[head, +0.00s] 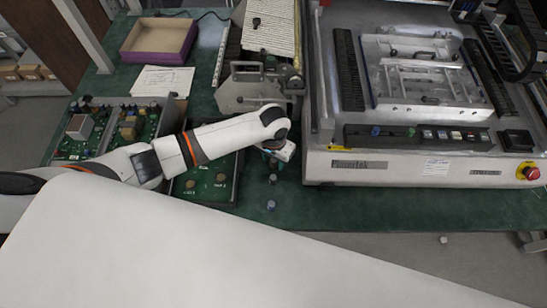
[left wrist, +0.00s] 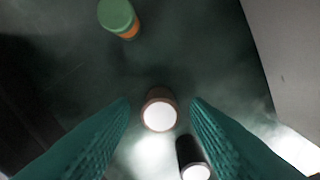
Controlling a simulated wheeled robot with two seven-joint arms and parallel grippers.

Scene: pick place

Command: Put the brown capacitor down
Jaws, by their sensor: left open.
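The brown capacitor (left wrist: 159,112) shows in the left wrist view with a bright pale top. It appears upright on the dark green surface. My left gripper (left wrist: 160,103) is open, with its two teal fingers on either side of the capacitor and a visible gap on both sides. In the head view my left gripper (head: 271,156) is low over the green table, right of the dark tray, and the wrist partly hides what is under it. I cannot single out the brown capacitor there. My right gripper is not in view.
A black capacitor (left wrist: 190,155) stands close by the right finger, and a green one (left wrist: 117,16) is farther up. The tray (head: 232,196) with two brown round spots lies left of my gripper. The white machine (head: 400,172) stands to the right. Small parts (head: 271,205) dot the table.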

